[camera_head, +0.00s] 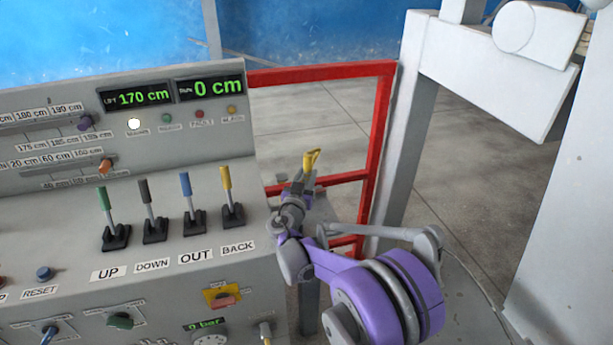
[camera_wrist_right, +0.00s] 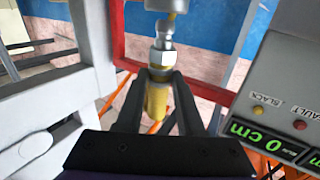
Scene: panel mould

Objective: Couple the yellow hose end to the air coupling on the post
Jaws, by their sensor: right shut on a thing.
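My right gripper (camera_head: 299,188) is beyond the right end of the control panel in the head view. In the right wrist view its two dark fingers (camera_wrist_right: 158,88) are shut on the yellow hose end (camera_wrist_right: 156,99), one on each side. A silver hex nut and narrower metal tip (camera_wrist_right: 163,45) rise from the yellow sleeve. A small yellow piece (camera_head: 311,159) shows past the gripper in the head view. My left gripper is out of view.
The grey control panel (camera_head: 60,220) with four coloured levers fills the left, close to my right gripper. A red frame (camera_head: 378,140) stands behind the gripper. A white post (camera_head: 415,130) stands to its right. Grey floor lies open beyond the frame.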

